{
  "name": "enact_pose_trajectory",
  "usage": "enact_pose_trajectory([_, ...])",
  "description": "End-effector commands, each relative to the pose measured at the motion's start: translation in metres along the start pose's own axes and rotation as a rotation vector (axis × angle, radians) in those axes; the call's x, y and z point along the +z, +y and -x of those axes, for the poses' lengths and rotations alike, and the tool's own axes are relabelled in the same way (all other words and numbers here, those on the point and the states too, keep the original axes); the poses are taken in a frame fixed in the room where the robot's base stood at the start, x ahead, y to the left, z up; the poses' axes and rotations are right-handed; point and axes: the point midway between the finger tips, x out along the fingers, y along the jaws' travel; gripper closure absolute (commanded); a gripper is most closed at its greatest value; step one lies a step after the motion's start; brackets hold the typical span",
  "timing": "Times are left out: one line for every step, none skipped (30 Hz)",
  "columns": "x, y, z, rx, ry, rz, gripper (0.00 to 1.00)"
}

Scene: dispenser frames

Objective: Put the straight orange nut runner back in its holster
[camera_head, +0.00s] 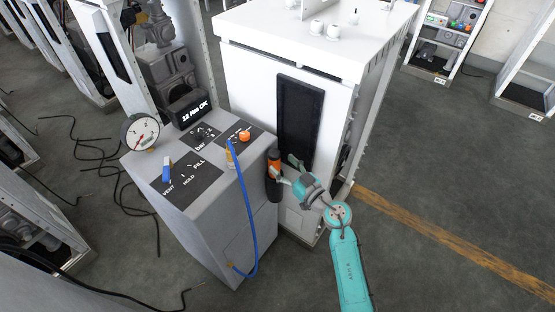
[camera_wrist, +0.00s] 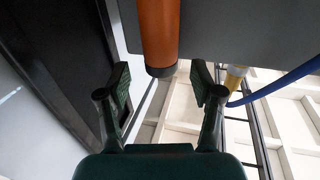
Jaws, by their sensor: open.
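The straight orange nut runner (camera_head: 274,168) is upright at the right side of the grey console. Its orange body and dark end cap also show in the wrist view (camera_wrist: 159,35), running out of the top edge. A black cylindrical part (camera_head: 274,190) lies below the orange in the head view; I cannot tell whether it is the tool or its holster. My gripper (camera_head: 288,170) is open close beside the tool. In the wrist view my two fingers (camera_wrist: 162,82) stand apart, with the dark cap just beyond and between their tips. No contact shows.
The grey console (camera_head: 209,225) carries a gauge (camera_head: 140,131), a display and knobs. A blue hose (camera_head: 248,205) hangs down its front. A white cabinet (camera_head: 255,80) with a black panel (camera_head: 298,120) stands directly behind my gripper. The floor to the right is open.

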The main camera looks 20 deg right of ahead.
Motion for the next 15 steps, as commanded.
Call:
enact_pose_trajectory([0.001, 0.001, 0.013, 0.003, -0.001, -0.001, 0.34])
enact_pose_trajectory([0.001, 0.001, 0.019, 0.003, -0.002, -0.001, 0.34])
enact_pose_trajectory([0.001, 0.001, 0.026, 0.003, -0.002, 0.000, 0.34])
enact_pose_trajectory([0.001, 0.001, 0.033, 0.003, -0.002, 0.001, 0.34])
enact_pose_trajectory([0.001, 0.001, 0.038, 0.003, -0.002, 0.001, 0.34])
enact_pose_trajectory([0.001, 0.001, 0.045, 0.003, -0.001, 0.000, 0.34])
enact_pose_trajectory([0.001, 0.001, 0.050, 0.003, -0.001, 0.000, 0.34])
enact_pose_trajectory([0.001, 0.001, 0.054, 0.002, -0.001, -0.001, 0.34])
enact_pose_trajectory([0.000, 0.000, 0.059, 0.002, -0.001, 0.000, 0.34])
enact_pose_trajectory([0.000, 0.001, 0.063, 0.002, -0.001, 0.000, 0.34])
enact_pose_trajectory([0.000, 0.001, 0.066, 0.002, -0.001, 0.000, 0.34])
enact_pose_trajectory([0.000, 0.001, 0.070, 0.002, -0.001, 0.000, 0.34])
enact_pose_trajectory([0.000, 0.001, 0.072, 0.001, -0.001, 0.000, 0.34])
enact_pose_trajectory([0.000, 0.000, 0.074, 0.001, -0.001, 0.001, 0.34])
enact_pose_trajectory([0.000, 0.000, 0.075, 0.000, -0.001, 0.001, 0.34])
